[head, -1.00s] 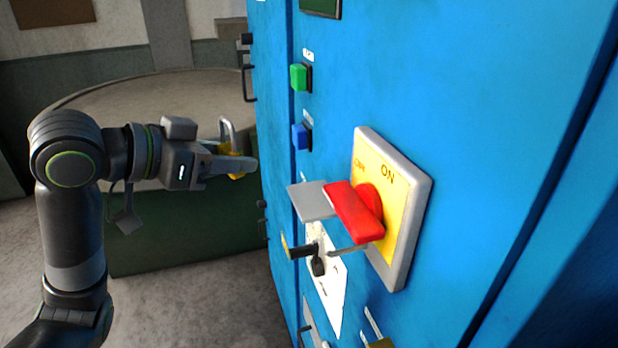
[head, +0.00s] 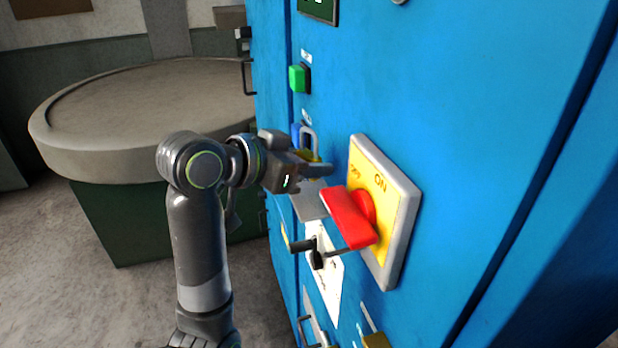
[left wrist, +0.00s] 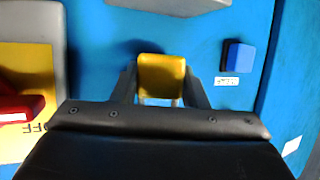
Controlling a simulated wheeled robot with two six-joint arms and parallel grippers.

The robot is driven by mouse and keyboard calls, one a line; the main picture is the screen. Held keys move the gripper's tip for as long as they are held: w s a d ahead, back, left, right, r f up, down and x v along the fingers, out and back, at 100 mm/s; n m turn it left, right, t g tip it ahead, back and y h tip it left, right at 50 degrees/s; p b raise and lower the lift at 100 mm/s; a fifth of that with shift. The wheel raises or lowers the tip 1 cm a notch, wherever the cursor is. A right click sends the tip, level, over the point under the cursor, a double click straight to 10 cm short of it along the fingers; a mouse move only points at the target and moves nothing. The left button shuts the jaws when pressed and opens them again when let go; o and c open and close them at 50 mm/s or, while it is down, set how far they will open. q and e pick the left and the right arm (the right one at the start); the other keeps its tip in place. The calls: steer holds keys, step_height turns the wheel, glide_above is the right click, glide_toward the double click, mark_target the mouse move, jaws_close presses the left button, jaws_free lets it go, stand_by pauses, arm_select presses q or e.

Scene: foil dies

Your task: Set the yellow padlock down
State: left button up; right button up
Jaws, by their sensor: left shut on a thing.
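My left gripper (head: 318,168) is shut on the yellow padlock (head: 306,156), whose grey shackle stands up above the jaws. The padlock's yellow body (left wrist: 161,76) shows between the two fingers in the left wrist view. The gripper holds it in the air in front of the blue cabinet (head: 450,90), just left of the yellow switch plate (head: 404,215). The padlock's lower part is partly hidden by the gripper. My right gripper is in neither view.
A red switch handle (head: 347,217) sticks out from the plate, with a grey plate (head: 309,199) beside it. Green (head: 298,78) and blue (left wrist: 238,56) buttons are on the cabinet. A round-topped table (head: 130,110) with bare top stands behind left.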

arm_select(q)
steer(key=shift+a+f, duration=0.2)
steer(key=shift+f, duration=0.6)
steer(key=shift+d+f+p, duration=0.1)
steer(key=shift+f+p, duration=0.4)
steer(key=shift+f, duration=0.45)
steer(key=shift+d+f+p, duration=0.2)
steer(key=shift+f+p, duration=0.15)
steer(key=shift+p, duration=0.1)
steer(key=shift+f, duration=0.1)
steer(key=shift+w+f, duration=0.1)
steer(key=shift+f, duration=0.05)
steer(key=o, duration=1)
